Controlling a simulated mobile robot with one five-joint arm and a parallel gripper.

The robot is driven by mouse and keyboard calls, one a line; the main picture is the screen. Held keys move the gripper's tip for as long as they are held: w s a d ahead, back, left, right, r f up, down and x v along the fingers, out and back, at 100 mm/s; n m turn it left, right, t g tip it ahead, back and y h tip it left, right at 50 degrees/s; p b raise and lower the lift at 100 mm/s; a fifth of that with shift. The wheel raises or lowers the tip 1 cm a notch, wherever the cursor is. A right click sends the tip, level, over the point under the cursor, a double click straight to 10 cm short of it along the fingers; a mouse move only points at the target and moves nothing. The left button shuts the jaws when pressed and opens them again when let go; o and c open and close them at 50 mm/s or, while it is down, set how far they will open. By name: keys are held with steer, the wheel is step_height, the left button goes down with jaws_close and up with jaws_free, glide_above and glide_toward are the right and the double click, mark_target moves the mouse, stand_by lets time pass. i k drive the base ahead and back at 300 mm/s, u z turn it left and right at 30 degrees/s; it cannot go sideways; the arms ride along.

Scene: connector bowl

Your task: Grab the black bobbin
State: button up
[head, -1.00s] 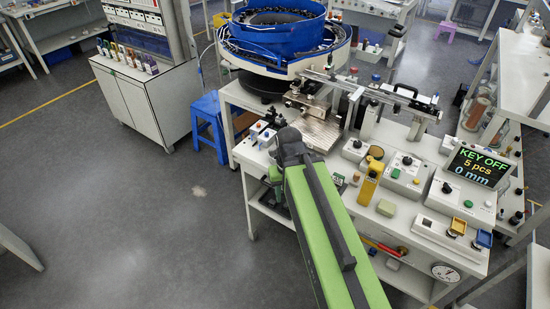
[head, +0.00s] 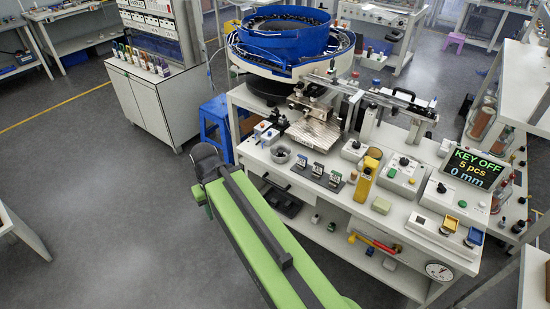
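I cannot single out a black bobbin with certainty. Small dark pieces stand on the lower shelf, one of them (head: 331,227) near its left part, too small to identify. More small dark pieces, such as one at the far right (head: 515,218), are also unclear. My green arm reaches up from the bottom of the head view and ends in a dark joint left of the workbench, over the floor. My gripper is hidden beyond or below that joint, so its fingers do not show.
A blue bowl feeder (head: 283,40) stands behind, with a blue stool (head: 216,128) at left. Floor (head: 120,220) at left is open.

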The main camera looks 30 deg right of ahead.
mark_target(280, 155)
steer(key=u, duration=0.05)
steer(key=i, duration=0.7)
steer(key=u, duration=0.65)
